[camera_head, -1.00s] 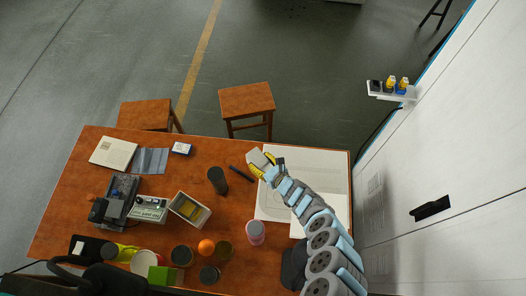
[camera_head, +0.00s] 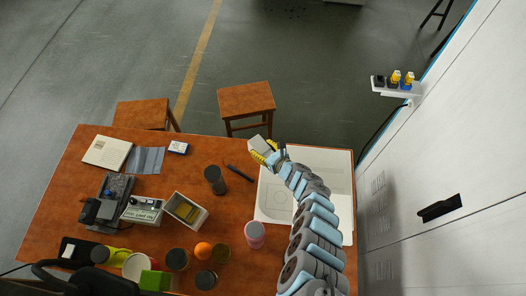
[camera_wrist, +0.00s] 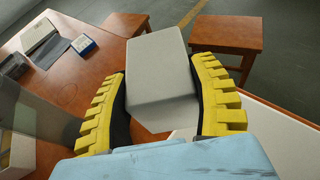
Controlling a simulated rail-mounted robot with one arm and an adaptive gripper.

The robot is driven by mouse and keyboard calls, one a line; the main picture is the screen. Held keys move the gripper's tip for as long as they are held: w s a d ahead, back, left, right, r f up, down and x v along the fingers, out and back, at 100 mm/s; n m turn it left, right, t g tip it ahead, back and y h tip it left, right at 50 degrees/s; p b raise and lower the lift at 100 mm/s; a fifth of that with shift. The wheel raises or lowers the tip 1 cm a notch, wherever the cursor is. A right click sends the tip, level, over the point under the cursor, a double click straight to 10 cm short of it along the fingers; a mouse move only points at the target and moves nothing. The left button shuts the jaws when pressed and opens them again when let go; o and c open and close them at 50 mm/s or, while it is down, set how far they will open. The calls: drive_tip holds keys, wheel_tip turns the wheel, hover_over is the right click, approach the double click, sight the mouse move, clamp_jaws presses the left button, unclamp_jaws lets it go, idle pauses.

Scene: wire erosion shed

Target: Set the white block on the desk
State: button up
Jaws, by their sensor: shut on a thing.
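The white block (camera_wrist: 160,75) looks light grey and is held between the two yellow fingers of my gripper (camera_wrist: 162,100) in the wrist view. In the head view the block (camera_head: 258,143) shows at the tip of my gripper (camera_head: 266,153), near the far edge of the desk. The desk (camera_head: 95,190) is a reddish-brown wooden top. My gripper is shut on the block and appears above the desk and its white sheet; the height is hard to tell. The block's underside is hidden.
White sheets (camera_head: 335,175) cover the desk's right part. A dark cylinder (camera_head: 215,180), a dark pen-like stick (camera_head: 239,173), an open box (camera_head: 185,211) and a pink jar (camera_head: 254,236) stand or lie nearby. Two stools (camera_head: 247,100) are beyond the far edge. Bare desktop shows left of my gripper.

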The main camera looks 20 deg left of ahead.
drive_tip(key=w+f+b, duration=0.2)
drive_tip(key=f+b, duration=0.1)
drive_tip(key=shift+a, duration=0.35)
drive_tip(key=shift+w+f+b, duration=0.4)
drive_tip(key=shift+w+b, duration=0.2)
drive_tip(key=shift+b, duration=0.45)
drive_tip(key=shift+w+a+f+b, duration=0.15)
drive_tip(key=shift+w+f+b, duration=0.15)
drive_tip(key=shift+f+b, duration=0.35)
drive_tip(key=shift+w+a+f+b, duration=0.1)
drive_tip(key=shift+w+f+b, duration=0.05)
drive_tip(key=shift+f+b, duration=1.15)
drive_tip(key=shift+b, duration=0.15)
